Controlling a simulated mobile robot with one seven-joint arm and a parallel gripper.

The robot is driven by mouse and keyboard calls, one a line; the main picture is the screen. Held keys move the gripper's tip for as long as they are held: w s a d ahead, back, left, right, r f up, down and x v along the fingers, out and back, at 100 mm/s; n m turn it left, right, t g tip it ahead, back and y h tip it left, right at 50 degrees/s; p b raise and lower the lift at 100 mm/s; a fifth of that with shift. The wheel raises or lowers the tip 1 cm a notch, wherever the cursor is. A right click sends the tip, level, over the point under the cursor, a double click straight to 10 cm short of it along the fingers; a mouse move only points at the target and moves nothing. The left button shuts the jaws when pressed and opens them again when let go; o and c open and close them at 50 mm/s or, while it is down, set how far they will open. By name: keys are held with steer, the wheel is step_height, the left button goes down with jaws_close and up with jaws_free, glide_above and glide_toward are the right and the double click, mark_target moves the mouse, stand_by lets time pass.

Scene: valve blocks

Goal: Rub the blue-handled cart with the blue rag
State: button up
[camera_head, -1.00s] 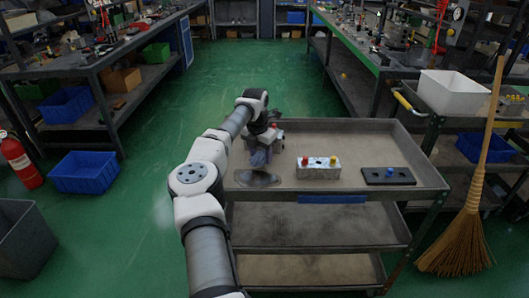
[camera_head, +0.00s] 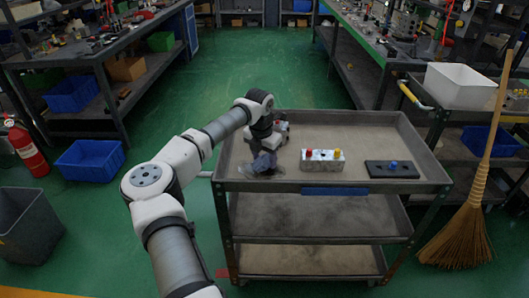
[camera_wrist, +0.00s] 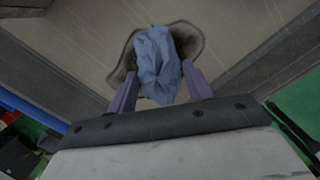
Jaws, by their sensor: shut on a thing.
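The grey cart (camera_head: 430,187) with a blue strip (camera_head: 334,191) on its front edge stands before me. My gripper (camera_wrist: 159,84) points down over the left part of its top tray. It is shut on the crumpled blue rag (camera_head: 264,162), which also shows in the wrist view (camera_wrist: 157,55) between the two purple-grey fingers. A dark smudge (camera_wrist: 190,38) lies on the tray under and around the rag. The rag looks very near the tray surface; I cannot tell for sure that it touches.
Another cart with a yellow handle (camera_head: 415,97) and a broom (camera_head: 457,236) stand at right.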

mark_target(257, 167)
steer(key=shift+s+r, duration=0.1)
steer(key=shift+s, duration=2.5)
steer(key=shift+a+r, duration=0.1)
steer(key=shift+a, duration=0.85)
steer(key=shift+w+r+p, duration=0.2)
steer(key=shift+w+p, duration=0.25)
steer(key=shift+w, duration=2.55)
steer(key=shift+w+r+p, duration=0.15)
steer(key=shift+w+p, duration=0.3)
steer(key=shift+w, duration=2.5)
steer(key=shift+a+r+p, duration=0.1)
steer(key=shift+a+p, duration=0.35)
steer(key=shift+a, duration=0.55)
steer(key=shift+s+r+p, duration=0.2)
steer(key=shift+s+p, duration=1.4)
steer(key=shift+s, duration=1.2)
steer(key=shift+s+p, duration=0.65)
steer(key=shift+s, duration=2.55)
steer(key=shift+r, duration=0.2)
steer(key=shift+r+p, duration=1.5)
steer(key=shift+r, duration=1.4)
